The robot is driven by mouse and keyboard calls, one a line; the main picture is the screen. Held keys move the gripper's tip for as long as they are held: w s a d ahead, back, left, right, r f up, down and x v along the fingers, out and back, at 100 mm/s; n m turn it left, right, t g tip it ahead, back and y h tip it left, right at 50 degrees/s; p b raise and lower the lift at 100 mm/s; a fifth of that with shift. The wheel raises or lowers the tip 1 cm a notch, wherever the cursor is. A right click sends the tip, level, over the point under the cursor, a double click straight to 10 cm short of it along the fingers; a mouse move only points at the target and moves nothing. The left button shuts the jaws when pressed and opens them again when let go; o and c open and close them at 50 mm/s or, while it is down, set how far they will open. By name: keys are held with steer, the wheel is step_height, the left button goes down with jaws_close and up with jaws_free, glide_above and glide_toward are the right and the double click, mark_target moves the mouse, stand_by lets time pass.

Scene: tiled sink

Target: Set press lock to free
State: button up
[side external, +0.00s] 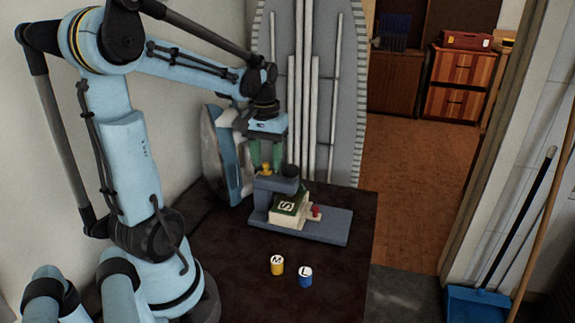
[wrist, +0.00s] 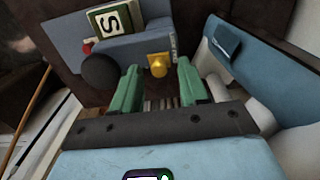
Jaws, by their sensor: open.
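The press (side external: 325,225) is a blue-grey fixture with a flat base and a raised arm, on the dark table. A small yellow knob (side external: 266,168), likely the lock, sits at the arm's end; it also shows in the wrist view (wrist: 157,64). A dark round knob (wrist: 100,69) is beside it. A cream and green block marked S (side external: 287,207) sits under the press arm, with a red part (side external: 316,211) beside it. My gripper (side external: 266,162) points down with green fingers open and empty. In the wrist view the yellow knob appears between the fingertips; contact cannot be told.
A yellow cylinder marked M (side external: 277,265) and a blue cylinder marked L (side external: 305,277) stand on the table's front part. A blue and white upright object (side external: 222,155) stands close behind my gripper, near the wall. The table's front is otherwise clear.

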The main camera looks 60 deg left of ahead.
step_height(320, 180, up, 12)
stand_by(0.6)
steer(key=w+d+f+m+t, duration=0.1)
steer(key=d+f+m+t, duration=0.2)
steer(key=d, duration=0.7)
steer(key=w+d+f+m+t, duration=0.1)
steer(key=d+f+m+t, duration=0.3)
steer(key=d+f+m, duration=0.2)
steer(key=d+f, duration=0.2)
steer(key=d, duration=0.2)
steer(key=shift+d, duration=0.2)
steer(key=shift+c, duration=0.4)
